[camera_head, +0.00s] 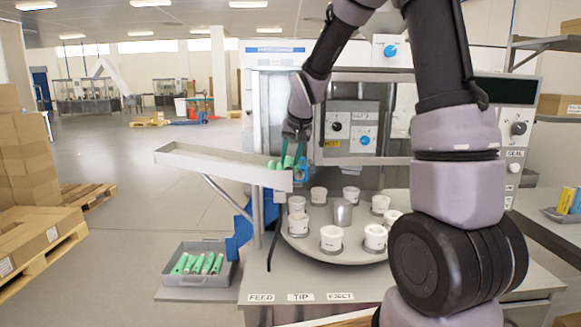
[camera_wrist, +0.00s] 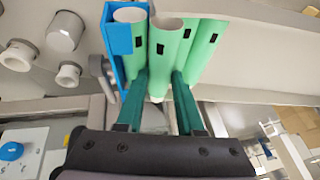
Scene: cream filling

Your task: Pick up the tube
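In the wrist view, a green tube (camera_wrist: 162,55) with a black mark stands between the two dark green fingers of my gripper (camera_wrist: 159,85). The fingers flank it closely; I cannot tell whether they press on it. Another green tube (camera_wrist: 205,45) is just to its right. A third tube (camera_wrist: 130,16) sits in the blue holder (camera_wrist: 112,45) to its left. In the head view my gripper (camera_head: 293,152) reaches down at the right end of the sloped metal chute (camera_head: 215,166), by the blue holder (camera_head: 303,172). Green tubes there are partly hidden by the fingers.
A round turntable (camera_head: 310,245) carries several white cups (camera_head: 331,238) and a metal cylinder (camera_head: 342,213), just right of the chute end. A grey bin (camera_head: 172,280) with several green tubes (camera_head: 197,263) stands lower left. The machine housing (camera_head: 350,130) is close behind.

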